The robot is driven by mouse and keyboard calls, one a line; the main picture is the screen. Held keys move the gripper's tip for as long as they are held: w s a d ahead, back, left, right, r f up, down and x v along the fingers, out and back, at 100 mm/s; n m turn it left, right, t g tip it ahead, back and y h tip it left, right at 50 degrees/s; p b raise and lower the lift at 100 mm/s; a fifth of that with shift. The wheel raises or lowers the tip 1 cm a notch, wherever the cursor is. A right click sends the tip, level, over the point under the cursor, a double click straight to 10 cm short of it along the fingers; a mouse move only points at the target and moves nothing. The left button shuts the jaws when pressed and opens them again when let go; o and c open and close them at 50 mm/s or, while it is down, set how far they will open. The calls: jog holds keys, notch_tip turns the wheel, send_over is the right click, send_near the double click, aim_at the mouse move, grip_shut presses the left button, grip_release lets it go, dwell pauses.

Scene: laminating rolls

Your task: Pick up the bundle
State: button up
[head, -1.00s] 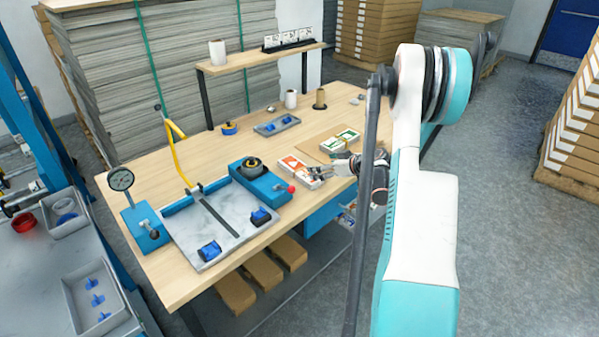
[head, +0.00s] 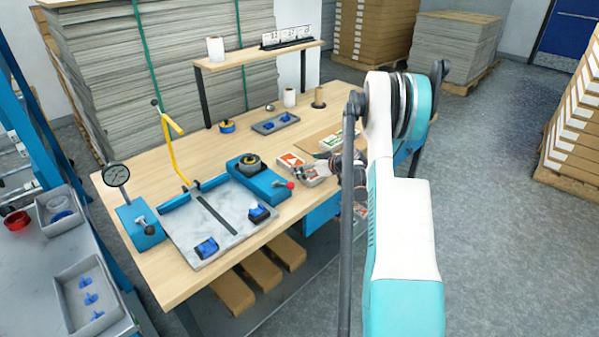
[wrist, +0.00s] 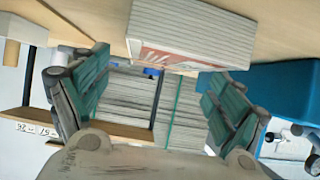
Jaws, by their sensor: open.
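A bundle with an orange and white top (head: 291,160) lies on the wooden table, right of the blue device with the black roll. My gripper (head: 318,170) is low at the table's right side, beside this bundle and partly covering it. In the wrist view a grey-sided paper block with a red printed face (wrist: 190,37) shows at the top, beyond the fingertips. My gripper (wrist: 157,78) is open there, its green-padded fingers wide apart with nothing between them. A second bundle, green and white (head: 331,141), lies behind, partly hidden by my gripper.
The blue device with a black roll (head: 250,167) and red knob stands close left of the bundle. A grey tray with blue parts (head: 275,123) is behind it. The marble board (head: 215,220) lies at the front left. A raised shelf (head: 262,56) spans the back.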

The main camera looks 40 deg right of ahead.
aim_at(285, 161)
jog(key=b+x, duration=0.1)
jog(key=x, duration=0.2)
jog(key=shift+w+a+f, duration=0.1)
jog(key=shift+f, duration=0.15)
jog(key=shift+r, duration=0.1)
jog(key=c, duration=1.4)
jog(key=shift+r, duration=0.1)
jog(key=shift+c, duration=0.2)
